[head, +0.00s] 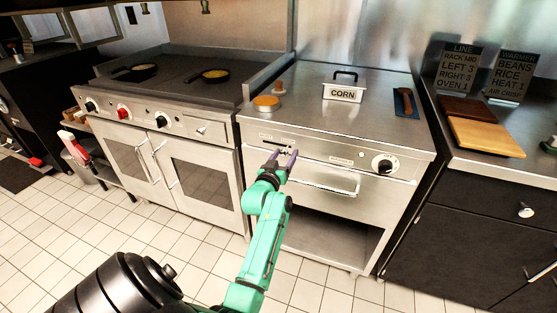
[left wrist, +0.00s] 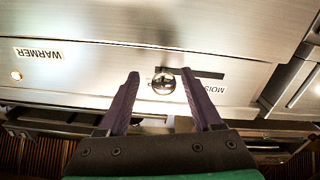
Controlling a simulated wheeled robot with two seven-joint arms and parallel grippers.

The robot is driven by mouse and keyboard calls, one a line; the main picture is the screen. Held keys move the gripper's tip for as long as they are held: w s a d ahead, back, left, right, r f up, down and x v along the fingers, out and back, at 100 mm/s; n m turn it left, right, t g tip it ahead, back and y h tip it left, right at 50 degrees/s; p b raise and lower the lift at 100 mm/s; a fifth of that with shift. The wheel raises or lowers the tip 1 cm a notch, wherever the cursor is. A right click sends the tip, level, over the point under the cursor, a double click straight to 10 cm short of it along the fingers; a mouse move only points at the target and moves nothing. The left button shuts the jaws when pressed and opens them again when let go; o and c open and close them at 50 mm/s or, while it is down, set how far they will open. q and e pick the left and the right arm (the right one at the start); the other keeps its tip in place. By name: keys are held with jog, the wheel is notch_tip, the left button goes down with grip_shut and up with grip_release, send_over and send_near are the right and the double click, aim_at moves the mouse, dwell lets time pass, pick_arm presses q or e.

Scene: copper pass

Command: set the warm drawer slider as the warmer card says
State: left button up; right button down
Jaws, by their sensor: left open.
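The warmer unit's front panel (head: 325,160) has a slider at its left, under a small label. In the left wrist view the slider's round shiny knob (left wrist: 163,83) sits at one end of the visible dark slot (left wrist: 200,74), by a label starting "MOIS" (left wrist: 214,89), upside down. My left gripper (head: 282,156) is open at the panel, its two purple fingers on either side of the knob in the left wrist view (left wrist: 163,95). I cannot tell whether they touch it. The warmer card (head: 513,77) reads beans, rice, heat 3; its small last line looks like "AIR CRISP". My right gripper is not in view.
A heat dial (head: 384,165) is on the panel's right, above the drawer handle (head: 328,184). A "CORN" pan (head: 343,93) and a round orange-topped item (head: 266,102) stand on top. The line card (head: 459,68) is beside the warmer card. Tiled floor is clear in front.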

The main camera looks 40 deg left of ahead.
pick_arm(q)
jog(key=p+v, duration=0.6)
jog(key=v, duration=0.7)
jog(key=shift+s+d+p, duration=0.25)
jog(key=shift+s+p, duration=0.05)
jog(key=shift+r, duration=0.1)
